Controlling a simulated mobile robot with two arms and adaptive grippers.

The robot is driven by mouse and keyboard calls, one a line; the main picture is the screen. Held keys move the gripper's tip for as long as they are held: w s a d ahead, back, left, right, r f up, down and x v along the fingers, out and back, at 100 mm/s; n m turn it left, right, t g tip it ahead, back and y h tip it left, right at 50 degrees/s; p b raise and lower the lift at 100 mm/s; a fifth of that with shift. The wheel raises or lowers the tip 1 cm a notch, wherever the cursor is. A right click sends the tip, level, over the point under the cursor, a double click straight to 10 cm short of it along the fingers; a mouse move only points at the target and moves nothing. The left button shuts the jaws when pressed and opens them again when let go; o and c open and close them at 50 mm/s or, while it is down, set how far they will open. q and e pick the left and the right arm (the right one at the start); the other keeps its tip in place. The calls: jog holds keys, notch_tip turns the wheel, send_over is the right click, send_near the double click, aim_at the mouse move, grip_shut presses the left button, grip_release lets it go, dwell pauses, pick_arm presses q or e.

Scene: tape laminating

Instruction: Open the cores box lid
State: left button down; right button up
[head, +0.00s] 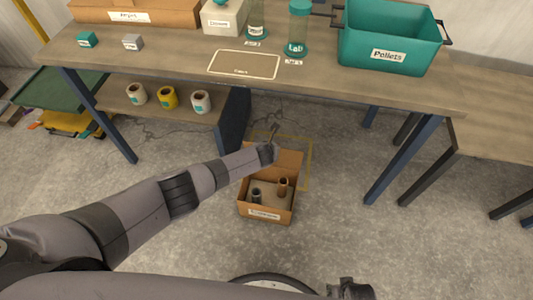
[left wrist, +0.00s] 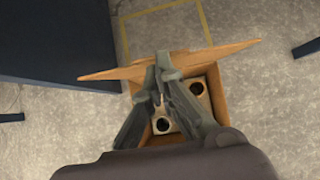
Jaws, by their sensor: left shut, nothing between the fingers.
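The cores box (head: 265,214) is a brown carton on the floor with a white label on its front. Its lid (head: 290,160) stands raised at the back, and the box is open. A brown core (head: 282,187) and a grey core (head: 256,196) stand inside. In the left wrist view the lid (left wrist: 110,73) shows nearly edge-on across the box. My left gripper (left wrist: 163,62) is shut and empty at the lid, its fingertips overlapping the lid's edge; I cannot tell if they touch. My right gripper (head: 352,290) is at the bottom edge, its fingers unclear.
A wooden table (head: 180,60) stands behind the box, with a teal pellets bin (head: 390,40) on top. Several rolls, including a yellow one (head: 168,97), sit on a lower shelf. Table legs flank the box. The floor right of it is clear.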

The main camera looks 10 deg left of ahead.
pick_arm(q)
jog(key=shift+w+r, duration=0.15)
jog(key=shift+w, duration=0.55)
pick_arm(e)
jog(key=shift+w+d+f, duration=0.1)
jog(key=shift+w, duration=0.15)
pick_arm(q)
jog(key=shift+r, duration=0.15)
